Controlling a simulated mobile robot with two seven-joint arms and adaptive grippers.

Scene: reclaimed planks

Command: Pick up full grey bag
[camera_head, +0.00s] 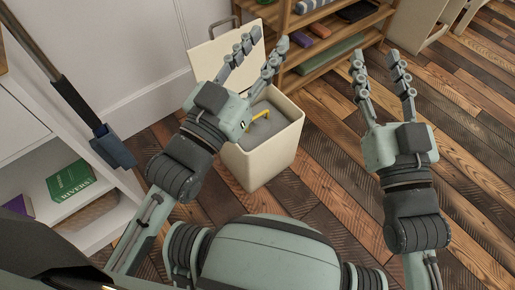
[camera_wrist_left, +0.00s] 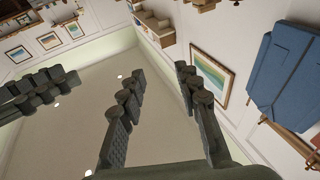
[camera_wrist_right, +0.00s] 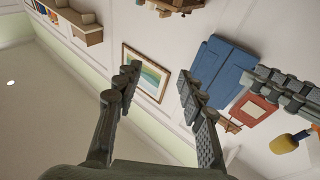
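The grey bag (camera_head: 262,131) sits inside a cream bin (camera_head: 258,163) on the floor, with a yellow strip (camera_head: 262,113) on its top. The bin's lid (camera_head: 207,62) stands open at the back. My left gripper (camera_head: 268,41) is open and empty; in the head view its hand and fingers overlap the bin's left side and hide part of the bag. My right gripper (camera_head: 376,56) is open and empty, to the right of the bin. In the wrist views, both the left fingers (camera_wrist_left: 160,72) and the right fingers (camera_wrist_right: 157,73) are spread towards walls and ceiling, without the bag.
A wooden shelf (camera_head: 333,46) with folded items stands behind the bin. At left are a white shelf unit (camera_head: 35,160) with a green book (camera_head: 70,181) and a long-handled tool (camera_head: 78,103). The plank floor (camera_head: 325,150) right of the bin is clear.

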